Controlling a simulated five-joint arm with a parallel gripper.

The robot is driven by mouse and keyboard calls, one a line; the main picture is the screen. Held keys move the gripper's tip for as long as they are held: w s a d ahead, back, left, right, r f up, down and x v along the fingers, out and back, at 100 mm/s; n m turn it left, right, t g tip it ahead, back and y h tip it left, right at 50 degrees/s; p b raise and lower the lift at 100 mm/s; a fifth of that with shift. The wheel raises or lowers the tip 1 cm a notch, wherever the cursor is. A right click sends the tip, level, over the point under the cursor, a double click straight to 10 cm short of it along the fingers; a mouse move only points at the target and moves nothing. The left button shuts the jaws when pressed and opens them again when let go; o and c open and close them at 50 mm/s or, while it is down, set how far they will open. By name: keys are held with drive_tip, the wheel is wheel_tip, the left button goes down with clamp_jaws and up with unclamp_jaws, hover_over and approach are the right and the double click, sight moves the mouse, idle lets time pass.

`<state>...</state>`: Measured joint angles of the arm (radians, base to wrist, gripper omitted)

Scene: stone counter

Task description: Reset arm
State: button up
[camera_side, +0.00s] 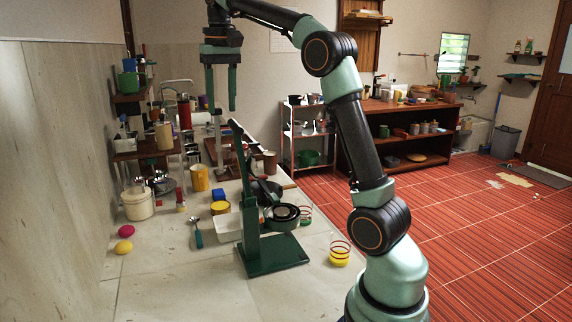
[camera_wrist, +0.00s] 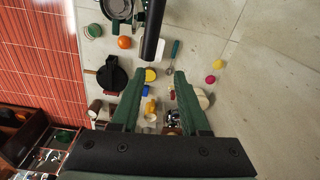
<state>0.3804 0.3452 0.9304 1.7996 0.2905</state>
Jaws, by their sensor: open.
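My gripper (camera_side: 220,92) hangs high above the counter (camera_side: 190,285) in the side view, its two green fingers pointing down and apart. It is open with nothing between the fingers. In the wrist view, the open fingers (camera_wrist: 154,76) frame small objects on the counter far below. My arm is raised and bent, reaching from the lower right up to the top left. No object touches the gripper.
A dark green stand (camera_side: 265,240) with a tall post rises below the gripper. The near counter is clear.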

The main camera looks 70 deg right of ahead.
drive_tip(key=s+a+f+n+t, duration=0.4)
drive_tip(key=s+a+f+n, duration=0.3)
drive_tip(key=s+a+f, duration=0.6)
drive_tip(key=a+f, duration=0.1)
drive_tip(key=a, duration=0.2)
drive_tip(key=shift+a+f+n+t, duration=0.3)
drive_tip(key=shift+f+t, duration=0.05)
drive_tip(key=shift+t, duration=0.05)
